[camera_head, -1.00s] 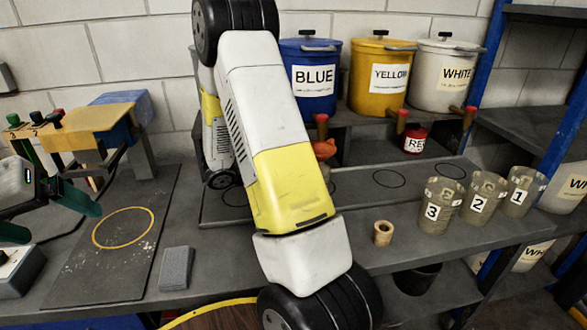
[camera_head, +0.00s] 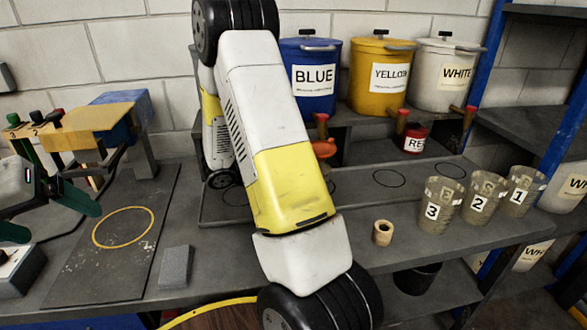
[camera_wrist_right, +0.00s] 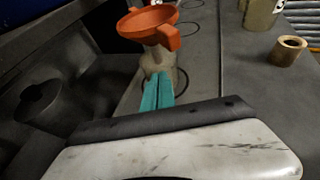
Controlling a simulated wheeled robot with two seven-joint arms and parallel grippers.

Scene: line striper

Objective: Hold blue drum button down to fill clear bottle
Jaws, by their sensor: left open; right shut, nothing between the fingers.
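The blue drum (camera_head: 312,88) stands on the back shelf, labelled BLUE, with a red-topped tap (camera_head: 321,122) at its front. Below the tap an orange funnel (camera_head: 324,148) shows beside my right arm. In the right wrist view the funnel (camera_wrist_right: 150,22) sits on a clear bottle (camera_wrist_right: 163,62), partly hidden by my fingers. My right gripper (camera_wrist_right: 158,78) is shut and empty, its teal fingertips just in front of the bottle; contact cannot be told. In the head view it is hidden behind my arm. My left gripper (camera_head: 63,222) is open and empty at the left.
Yellow (camera_head: 377,85) and white (camera_head: 443,85) drums stand right of the blue one. Numbered cups (camera_head: 440,210) and a tan ring (camera_head: 383,233) are on the front bench. A grey block (camera_head: 175,267) lies by a yellow circle. My right arm blocks the middle.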

